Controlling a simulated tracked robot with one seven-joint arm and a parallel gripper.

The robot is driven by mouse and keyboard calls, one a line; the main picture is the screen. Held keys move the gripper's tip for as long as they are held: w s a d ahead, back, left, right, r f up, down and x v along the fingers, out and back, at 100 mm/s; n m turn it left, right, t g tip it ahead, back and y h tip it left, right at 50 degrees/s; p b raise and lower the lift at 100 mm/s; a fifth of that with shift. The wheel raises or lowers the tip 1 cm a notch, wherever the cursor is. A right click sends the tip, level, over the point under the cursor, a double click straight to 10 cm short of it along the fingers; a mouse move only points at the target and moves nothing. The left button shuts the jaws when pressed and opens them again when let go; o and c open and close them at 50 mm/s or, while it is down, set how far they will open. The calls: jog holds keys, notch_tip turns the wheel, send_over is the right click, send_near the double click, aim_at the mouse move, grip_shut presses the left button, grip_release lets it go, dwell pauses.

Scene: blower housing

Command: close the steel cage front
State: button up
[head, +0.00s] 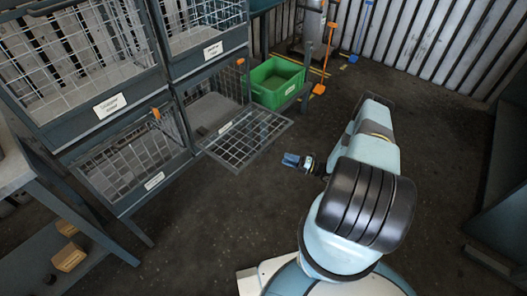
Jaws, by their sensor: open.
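The steel cage front (250,139) is a wire-mesh panel with a dark frame. It stands open, sticking out from the lower right compartment of the cage rack (208,68). The compartment behind it (210,108) is exposed and looks empty. My gripper (288,160) is open and empty, just right of the panel's near right edge in the picture. A gap shows between them. My arm reaches in from the lower right. The jaws are small in this view.
A closed mesh front (130,160) is at the lower left compartment. A green crate (276,80) stands behind the open panel. Orange tools (322,75) lean further back. Small boxes (69,256) are on a lower shelf at left. The dark floor ahead is clear.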

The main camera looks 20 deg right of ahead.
aim_at(262, 151)
jog(key=x, duration=1.4)
jog(key=shift+s, duration=0.1)
grip_shut()
